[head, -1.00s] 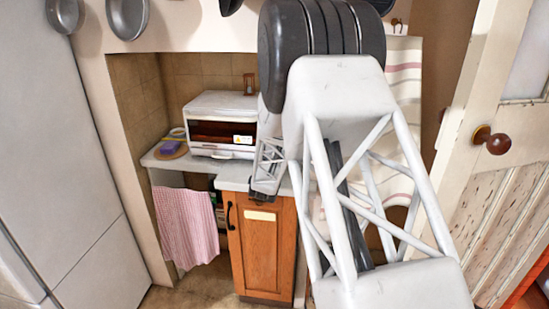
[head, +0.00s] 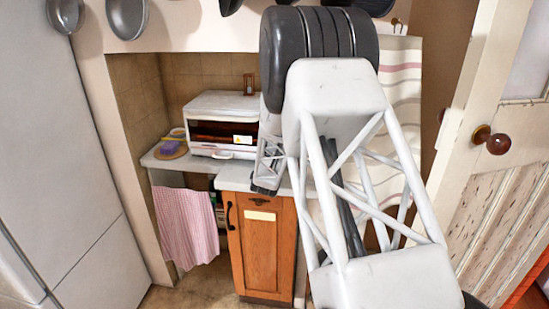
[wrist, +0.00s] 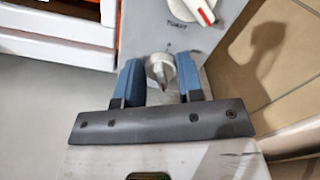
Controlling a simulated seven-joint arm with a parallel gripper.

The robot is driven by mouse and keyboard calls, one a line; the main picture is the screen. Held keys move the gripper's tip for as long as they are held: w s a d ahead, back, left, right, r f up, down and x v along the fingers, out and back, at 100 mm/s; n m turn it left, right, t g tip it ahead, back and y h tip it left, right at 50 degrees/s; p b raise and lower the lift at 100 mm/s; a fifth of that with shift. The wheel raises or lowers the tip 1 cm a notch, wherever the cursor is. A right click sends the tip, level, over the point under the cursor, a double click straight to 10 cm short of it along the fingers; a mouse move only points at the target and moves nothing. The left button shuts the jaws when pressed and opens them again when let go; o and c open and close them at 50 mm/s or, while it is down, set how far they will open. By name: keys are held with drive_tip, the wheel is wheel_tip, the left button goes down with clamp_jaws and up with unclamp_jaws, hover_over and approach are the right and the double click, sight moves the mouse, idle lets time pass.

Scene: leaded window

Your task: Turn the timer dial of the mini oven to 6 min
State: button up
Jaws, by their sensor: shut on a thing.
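The mini oven (head: 222,105) stands on the counter in the alcove, white with a dark glass front. Its right side panel is hidden by my arm in the head view. In the wrist view, a small white dial (wrist: 158,66) with a red pointer sits on the grey panel, between the two blue fingers of my gripper (wrist: 160,80). The fingers are shut on this dial; its pointer tip is toward the bottom of the picture. Its scale marks are not readable. A second white dial (wrist: 190,8) with a red mark sits above it, over the word TOAST.
A purple sponge (head: 171,147) lies on a round board left of the oven. A small wooden-framed timer (head: 249,84) stands on top of the oven. A pink cloth (head: 187,225) hangs below the counter (head: 234,178). A tiled wall (wrist: 285,60) is close right of the panel.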

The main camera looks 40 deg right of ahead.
drive_tip(key=shift+m, duration=0.9)
drive_tip(key=o, duration=0.9)
drive_tip(key=shift+c, duration=0.2)
drive_tip(key=shift+s, duration=0.15)
drive_tip(key=shift+v, duration=3.8)
